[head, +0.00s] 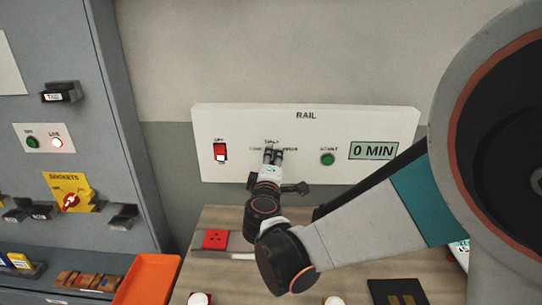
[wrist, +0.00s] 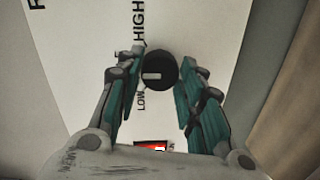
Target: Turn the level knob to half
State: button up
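The level knob (wrist: 158,68) is round and black with a pale pointer mark. In the wrist view the mark points left, between the LOW label below and the HIGH label above. My gripper (wrist: 161,58) has its two fingers spread on either side of the knob. The fingertips look close to the knob's sides; I cannot tell whether they touch. In the head view my gripper (head: 273,155) is at the middle of the white RAIL panel (head: 305,120), under the HALF label, and hides the knob.
The panel also has a red rocker switch (head: 220,152) marked OFF, a green START button (head: 327,159) and a display (head: 374,151) reading 0 MIN. Below are a wooden bench with a red socket (head: 215,239) and an orange tray (head: 148,280). A grey cabinet stands left.

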jog(key=o, duration=0.3)
jog(key=shift+o, duration=0.2)
jog(key=shift+n, duration=0.3)
